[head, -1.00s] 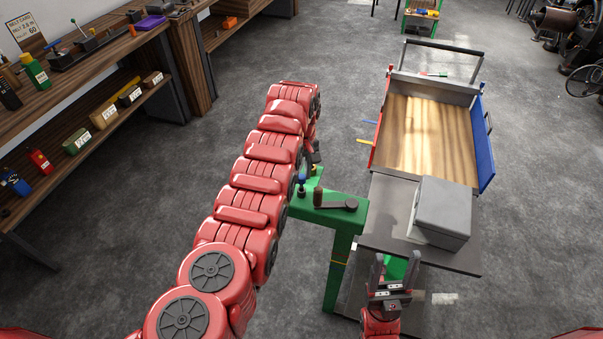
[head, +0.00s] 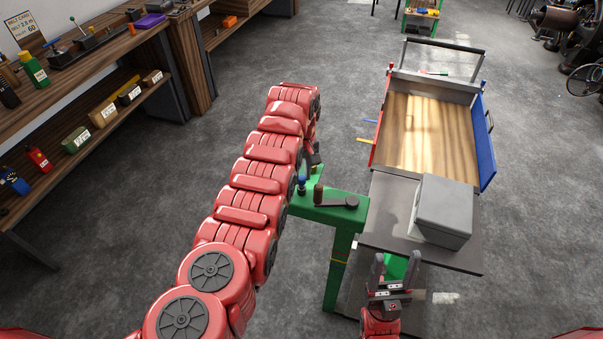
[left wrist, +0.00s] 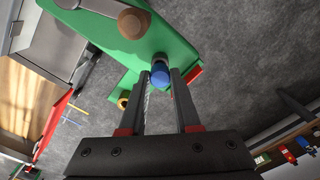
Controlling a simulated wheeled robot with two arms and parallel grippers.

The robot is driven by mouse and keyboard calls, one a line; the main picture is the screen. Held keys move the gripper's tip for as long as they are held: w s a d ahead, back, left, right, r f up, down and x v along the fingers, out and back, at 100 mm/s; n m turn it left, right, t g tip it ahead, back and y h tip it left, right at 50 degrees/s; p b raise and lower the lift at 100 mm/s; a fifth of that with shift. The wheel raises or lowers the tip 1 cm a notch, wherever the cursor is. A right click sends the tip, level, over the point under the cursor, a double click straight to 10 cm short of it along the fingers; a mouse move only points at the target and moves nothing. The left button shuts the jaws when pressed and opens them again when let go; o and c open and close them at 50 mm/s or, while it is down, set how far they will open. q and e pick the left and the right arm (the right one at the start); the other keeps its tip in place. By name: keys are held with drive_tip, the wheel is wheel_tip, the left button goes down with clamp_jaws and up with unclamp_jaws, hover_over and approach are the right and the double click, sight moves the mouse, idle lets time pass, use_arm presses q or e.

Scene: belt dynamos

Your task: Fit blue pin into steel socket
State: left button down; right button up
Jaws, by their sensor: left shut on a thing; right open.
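The blue pin (left wrist: 160,74) shows as a rounded blue head between the fingertips of my left gripper (left wrist: 161,80) in the left wrist view, and the gripper is shut on it. In the head view the blue pin (head: 302,182) stands at the left end of the green stand (head: 335,214), just right of my left arm. A small grey part shows behind the pin head in the wrist view; I cannot tell whether it is the steel socket or how deep the pin sits.
A crank with a brown knob (head: 318,194) is on the stand beside the pin. A brass-coloured ring (left wrist: 123,103) sits on a green part below. A grey box (head: 443,210) and wood-floored cart (head: 428,135) are right. Shelves (head: 75,140) line the left.

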sight(302, 177)
use_arm(q)
drive_tip(key=shift+f+b, duration=0.55)
drive_tip(key=shift+f, duration=0.35)
drive_tip(key=c, duration=0.5)
unclamp_jaws()
drive_tip(key=shift+c, duration=0.2)
drive_tip(key=shift+r, duration=0.1)
drive_tip(key=shift+r+b, duration=0.3)
drive_tip(key=shift+r, duration=0.25)
wheel_tip(302, 177, up, 7)
drive_tip(key=shift+r+b, duration=0.1)
drive_tip(key=shift+b, duration=1.1)
wheel_tip(302, 177, up, 9)
drive_tip(key=p, duration=0.7)
drive_tip(key=shift+p, duration=0.3)
